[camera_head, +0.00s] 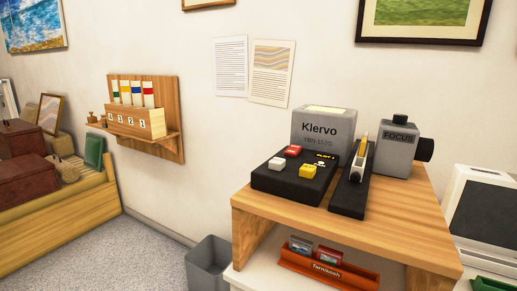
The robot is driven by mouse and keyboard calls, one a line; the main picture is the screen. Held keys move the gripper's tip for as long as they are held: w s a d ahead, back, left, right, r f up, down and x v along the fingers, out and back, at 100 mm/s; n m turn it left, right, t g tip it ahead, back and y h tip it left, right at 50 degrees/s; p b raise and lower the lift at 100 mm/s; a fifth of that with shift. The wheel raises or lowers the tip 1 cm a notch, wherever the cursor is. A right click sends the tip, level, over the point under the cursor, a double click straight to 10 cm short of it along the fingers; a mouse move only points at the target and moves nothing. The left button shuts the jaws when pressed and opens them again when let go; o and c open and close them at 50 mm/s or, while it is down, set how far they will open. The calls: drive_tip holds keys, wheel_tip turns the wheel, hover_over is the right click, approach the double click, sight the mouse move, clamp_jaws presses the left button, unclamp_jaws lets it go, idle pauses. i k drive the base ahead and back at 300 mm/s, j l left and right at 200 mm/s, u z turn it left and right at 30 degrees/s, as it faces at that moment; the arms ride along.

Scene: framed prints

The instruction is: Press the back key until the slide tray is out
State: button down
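A grey slide projector (324,130) marked "Klervo" stands on a wooden stand (400,198) at the right. In front of it is a dark control panel (272,181) with a red key (293,151), a white key (276,163) and a yellow key (308,171). I cannot read which of them is the back key. A long dark rail (347,197) with a pale, narrow piece on it runs beside the panel. A grey block marked "FOCUS" (398,148) with a dark knob is at its right. My gripper is not in view.
An orange tray (328,268) marked "Ternibosh" holds slides on the shelf below. A grey bin (208,264) stands on the floor left of the stand. A wooden wall rack (146,122) with numbered coloured strips hangs further left. A white monitor (490,215) is at the right edge.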

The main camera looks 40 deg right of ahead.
sight(276, 163)
drive_tip(key=z, duration=0.9)
